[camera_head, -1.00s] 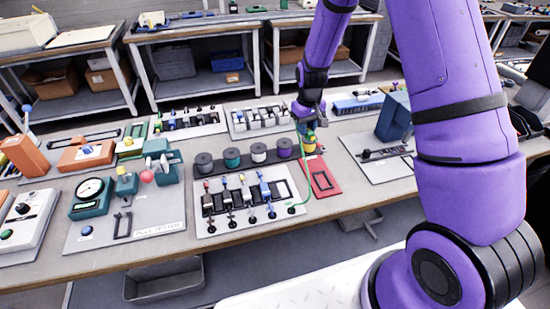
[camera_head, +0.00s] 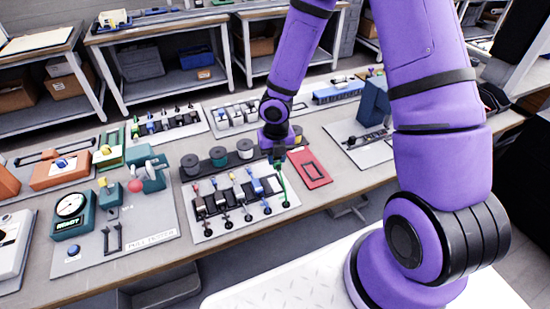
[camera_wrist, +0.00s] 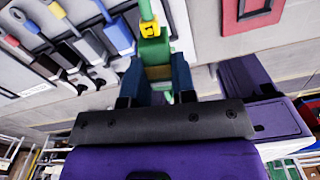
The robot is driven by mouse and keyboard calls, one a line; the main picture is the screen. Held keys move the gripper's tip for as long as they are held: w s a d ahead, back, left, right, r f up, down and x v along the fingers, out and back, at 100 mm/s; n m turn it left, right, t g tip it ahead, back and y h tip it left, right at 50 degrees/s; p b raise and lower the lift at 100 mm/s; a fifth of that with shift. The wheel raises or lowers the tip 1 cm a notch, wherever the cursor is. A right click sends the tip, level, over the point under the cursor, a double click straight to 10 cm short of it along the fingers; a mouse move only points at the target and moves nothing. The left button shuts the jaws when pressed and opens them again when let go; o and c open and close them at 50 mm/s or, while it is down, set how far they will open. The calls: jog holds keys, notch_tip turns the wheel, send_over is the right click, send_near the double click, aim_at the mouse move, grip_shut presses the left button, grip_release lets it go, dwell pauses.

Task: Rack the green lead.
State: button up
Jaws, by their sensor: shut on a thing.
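The green lead (camera_head: 283,187) hangs from my gripper (camera_head: 276,150) at the right end of the white rack board (camera_head: 212,236). In the wrist view my gripper (camera_wrist: 157,88) is shut on the green end (camera_wrist: 153,50) of the lead, which has a yellow band. The rack board holds several leads with coloured ends in black clips, among them a blue lead (camera_wrist: 118,36) in the wrist view. The green lead is beside these, to their right. Its lower end is hard to make out in the head view.
Behind the rack stands a dark strip with several spools (camera_head: 219,156), partly hidden by my gripper. A red tray (camera_head: 310,168) lies just right. A teal pull tester (camera_head: 72,210) stands left. The table's front edge is close to the rack.

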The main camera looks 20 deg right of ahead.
aim_at(275, 185)
jog(key=shift+s+a+n, duration=0.3)
jog(key=shift+n, duration=0.6)
jog(key=shift+f, duration=3.8)
jog(key=shift+f, duration=0.6)
jog(key=o, duration=0.9)
jog(key=shift+o, duration=0.2)
jog(key=shift+r, duration=5.4)
